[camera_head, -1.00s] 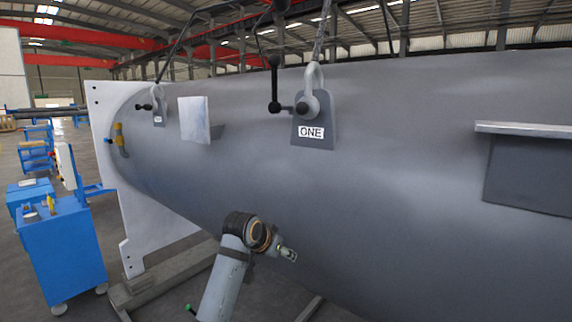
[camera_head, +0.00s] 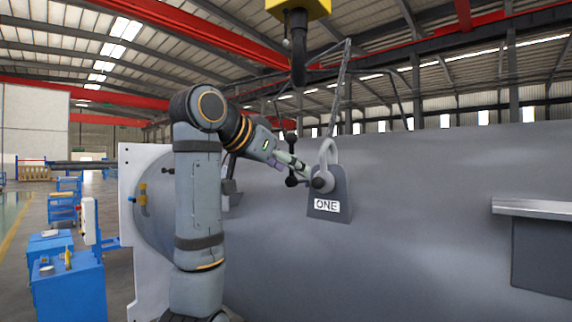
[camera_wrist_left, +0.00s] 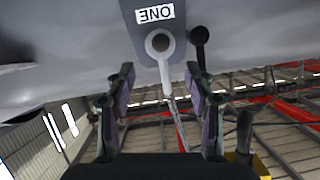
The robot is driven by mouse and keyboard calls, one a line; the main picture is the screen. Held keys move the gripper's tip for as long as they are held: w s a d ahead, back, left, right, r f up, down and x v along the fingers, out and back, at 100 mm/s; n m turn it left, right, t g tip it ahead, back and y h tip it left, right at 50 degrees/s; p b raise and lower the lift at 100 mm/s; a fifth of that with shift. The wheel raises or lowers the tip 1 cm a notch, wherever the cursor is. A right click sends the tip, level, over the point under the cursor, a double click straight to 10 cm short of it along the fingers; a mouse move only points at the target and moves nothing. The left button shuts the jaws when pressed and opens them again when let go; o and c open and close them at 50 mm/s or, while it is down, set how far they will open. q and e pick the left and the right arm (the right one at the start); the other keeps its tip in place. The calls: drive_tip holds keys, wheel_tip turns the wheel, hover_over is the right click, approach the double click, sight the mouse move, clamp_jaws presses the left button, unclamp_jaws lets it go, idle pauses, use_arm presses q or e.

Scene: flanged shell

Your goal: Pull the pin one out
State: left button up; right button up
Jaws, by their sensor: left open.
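The lug labelled ONE (camera_head: 328,206) stands on the grey shell, with a shackle (camera_head: 327,150) and pin one (camera_head: 321,184) through it. The pin's dark bar handle (camera_head: 291,181) with ball ends is left of the shackle, partly hidden by my gripper. My left gripper (camera_head: 304,171) is close to the pin, open and apparently empty. In the left wrist view the open fingers (camera_wrist_left: 160,88) point toward the lug (camera_wrist_left: 152,14), upside down. The pin's round end (camera_wrist_left: 160,42) lies beyond the gap, and the black ball handle (camera_wrist_left: 200,35) beyond the right finger. My right gripper is not in view.
A yellow crane hook block (camera_head: 298,10) hangs above, with slings running to the shackles. A ledge (camera_head: 534,209) sticks out of the shell (camera_head: 420,220) at right. Blue carts (camera_head: 66,285) stand at left. My left arm hides much of the shell's left end.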

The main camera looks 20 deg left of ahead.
sight(314, 182)
use_arm(q)
drive_tip(key=p+x, duration=0.4)
drive_tip(key=x, duration=0.5)
drive_tip(key=shift+w+r+p, duration=0.1)
drive_tip(key=shift+r+p, duration=0.05)
drive_tip(key=shift+p, duration=0.2)
drive_tip(key=shift+w+d+f, duration=0.1)
drive_tip(key=shift+w+f, duration=0.3)
drive_tip(key=shift+w, duration=0.15)
drive_tip(key=shift+c, duration=0.2)
